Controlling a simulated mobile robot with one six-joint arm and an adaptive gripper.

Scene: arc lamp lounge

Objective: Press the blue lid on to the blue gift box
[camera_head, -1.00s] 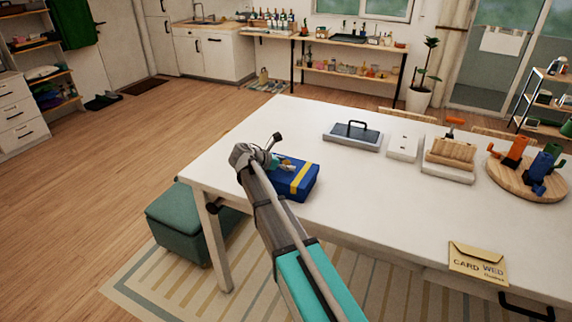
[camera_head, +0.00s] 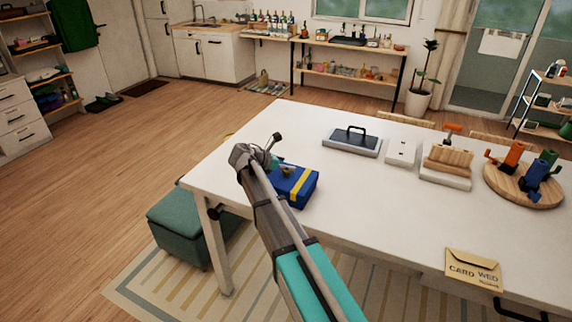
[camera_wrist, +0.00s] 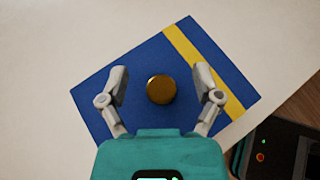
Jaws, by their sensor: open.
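The blue gift box (camera_head: 300,187) stands near the left end of the white table, with a yellow band across it. From above, in the wrist view, its blue lid (camera_wrist: 100,92) shows as a flat blue top with a round gold knob (camera_wrist: 161,89) in the middle. I cannot tell whether the lid sits fully down on the box. My gripper (camera_wrist: 160,78) is open over the lid, with one finger on each side of the knob and apart from it. In the head view, my gripper (camera_head: 275,164) and arm hide the left part of the box.
A grey tray with a black handle (camera_head: 352,140), a white block (camera_head: 402,151), a wooden rack (camera_head: 447,160) and a round board with coloured pieces (camera_head: 505,192) stand farther right. A card envelope (camera_head: 474,268) lies at the near edge. A green stool (camera_head: 180,232) stands beside the table.

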